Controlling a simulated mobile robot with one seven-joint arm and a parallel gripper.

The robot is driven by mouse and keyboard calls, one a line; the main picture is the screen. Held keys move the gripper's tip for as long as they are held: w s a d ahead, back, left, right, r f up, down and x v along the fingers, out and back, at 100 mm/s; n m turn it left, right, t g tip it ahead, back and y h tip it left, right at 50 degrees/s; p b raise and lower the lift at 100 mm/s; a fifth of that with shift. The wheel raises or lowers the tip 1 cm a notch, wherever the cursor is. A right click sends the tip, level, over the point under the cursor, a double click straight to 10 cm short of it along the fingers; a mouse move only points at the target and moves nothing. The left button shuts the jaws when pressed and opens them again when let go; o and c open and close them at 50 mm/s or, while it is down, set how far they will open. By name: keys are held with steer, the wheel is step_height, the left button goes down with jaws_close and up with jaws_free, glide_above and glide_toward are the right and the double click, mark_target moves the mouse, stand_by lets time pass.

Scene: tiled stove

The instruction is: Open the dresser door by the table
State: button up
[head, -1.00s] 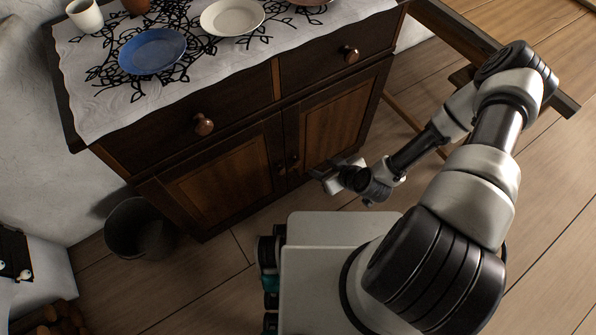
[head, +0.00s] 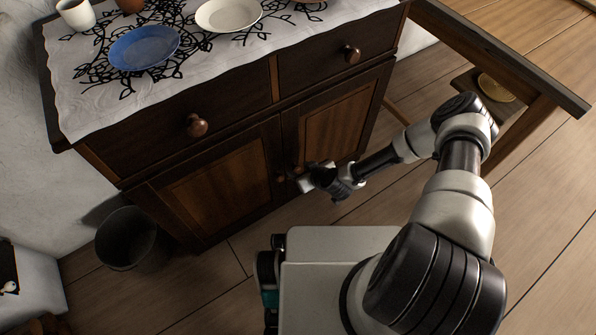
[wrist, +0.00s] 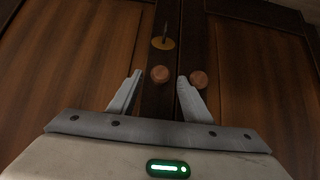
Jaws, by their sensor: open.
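The dark wooden dresser has a left door (head: 215,195) and a right door (head: 338,120), both looking shut, with the right one nearer the table (head: 520,60). My gripper (head: 298,180) is at the inner edges of the doors, partly hiding the knobs. In the wrist view my gripper is open and empty. The left door's round knob (wrist: 160,74) appears between the fingertips. The right door's knob (wrist: 198,79) is just outside the right fingertip. I cannot tell whether a finger touches either knob. A key in a brass plate (wrist: 163,43) is above the left knob.
Two drawers with knobs (head: 197,125) are above the doors. Plates (head: 145,47) and cups (head: 76,14) stand on the cloth-covered top. A dark bucket (head: 126,240) stands on the floor left of the dresser.

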steer(key=shift+x, duration=1)
jaws_close()
steer(key=shift+s+d, duration=0.1)
steer(key=shift+s, duration=0.05)
